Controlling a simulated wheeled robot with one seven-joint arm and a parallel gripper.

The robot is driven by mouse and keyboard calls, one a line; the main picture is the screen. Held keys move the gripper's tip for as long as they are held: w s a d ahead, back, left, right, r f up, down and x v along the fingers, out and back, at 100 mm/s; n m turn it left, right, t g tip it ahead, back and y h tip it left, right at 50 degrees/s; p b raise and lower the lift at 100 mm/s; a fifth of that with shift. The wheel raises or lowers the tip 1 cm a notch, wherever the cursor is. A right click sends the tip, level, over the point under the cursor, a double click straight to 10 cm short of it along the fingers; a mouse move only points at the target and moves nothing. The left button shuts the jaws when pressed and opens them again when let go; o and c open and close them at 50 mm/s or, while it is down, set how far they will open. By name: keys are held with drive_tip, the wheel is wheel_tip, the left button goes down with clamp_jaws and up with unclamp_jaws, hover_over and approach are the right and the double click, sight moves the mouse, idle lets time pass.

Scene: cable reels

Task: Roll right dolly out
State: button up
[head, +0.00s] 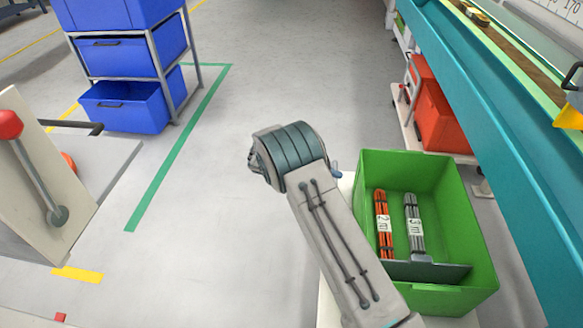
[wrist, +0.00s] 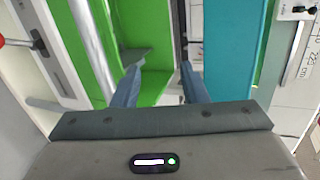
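A white dolly (head: 408,128) carrying a red crate (head: 440,122) stands partly under the teal bench on the right; the bench hides part of it. A green crate (head: 440,180) stands nearer, on a pale surface (head: 328,302) that is mostly hidden. I cannot tell whether that surface is another dolly. My gripper (wrist: 160,86) has its two blue fingers apart in the wrist view, with nothing held between them. In the head view my arm hides most of it; a blue fingertip (head: 336,169) shows just left of the green crate's far corner.
The green crate holds an orange cable bundle (head: 383,225) and a grey one (head: 414,228). The teal bench (head: 500,110) runs along the right. Blue bins (head: 125,105) stand on a rack at upper left. A red-knobbed lever (head: 35,165) is at left. The middle floor is clear.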

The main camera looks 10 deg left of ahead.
drive_tip(key=f+p+v, duration=0.1)
drive_tip(key=v, duration=1)
drive_tip(key=shift+a+p, duration=0.4)
drive_tip(key=shift+a, duration=0.15)
drive_tip(key=shift+s+r+p, duration=0.1)
drive_tip(key=shift+r+p, duration=0.05)
drive_tip(key=shift+p, duration=0.2)
idle(0.3)
